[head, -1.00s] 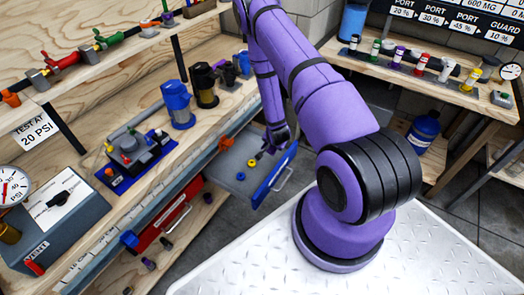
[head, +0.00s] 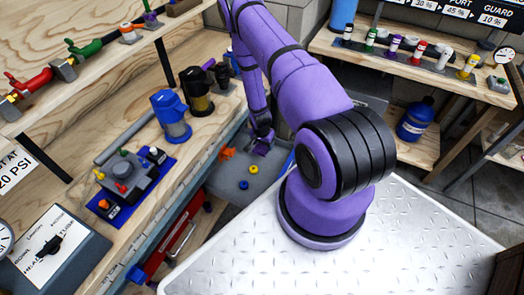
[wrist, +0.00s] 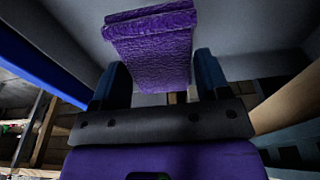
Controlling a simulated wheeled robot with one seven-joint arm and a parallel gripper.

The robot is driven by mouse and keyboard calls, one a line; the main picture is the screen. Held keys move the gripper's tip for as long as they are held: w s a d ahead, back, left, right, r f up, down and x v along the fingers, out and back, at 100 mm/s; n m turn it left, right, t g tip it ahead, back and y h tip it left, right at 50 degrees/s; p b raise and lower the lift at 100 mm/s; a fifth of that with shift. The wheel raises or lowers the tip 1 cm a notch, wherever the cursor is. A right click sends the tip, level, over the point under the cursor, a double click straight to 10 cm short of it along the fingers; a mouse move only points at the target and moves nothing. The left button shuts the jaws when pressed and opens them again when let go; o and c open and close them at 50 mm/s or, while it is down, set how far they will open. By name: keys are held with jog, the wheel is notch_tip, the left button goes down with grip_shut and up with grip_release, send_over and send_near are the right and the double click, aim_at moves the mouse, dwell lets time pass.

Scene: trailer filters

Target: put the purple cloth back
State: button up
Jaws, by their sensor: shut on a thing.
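The purple cloth (wrist: 152,52) is a thick, textured folded piece in the wrist view. It sits between the two dark blue fingers of my gripper (wrist: 163,72), which is shut on it. In the head view my gripper (head: 262,138) hangs low over the open grey drawer (head: 226,188), near its back. A small purple patch of the cloth (head: 261,149) shows under the fingers. I cannot tell whether the cloth touches the drawer floor.
A yellow ring (head: 243,184), a blue ring (head: 254,170) and an orange piece (head: 227,153) lie in the drawer. The workbench above holds a blue-capped filter (head: 171,118) and a black one (head: 197,92). A red drawer (head: 183,235) is below.

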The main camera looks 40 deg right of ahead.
aim_at(263, 150)
jog(key=shift+f, duration=2.65)
jog(key=o, duration=0.8)
jog(key=shift+o, duration=0.2)
jog(key=r, duration=0.4)
jog(key=a+r, duration=0.1)
jog(key=r, duration=0.7)
jog(key=shift+s+a, duration=0.25)
jog(key=shift+a, duration=0.1)
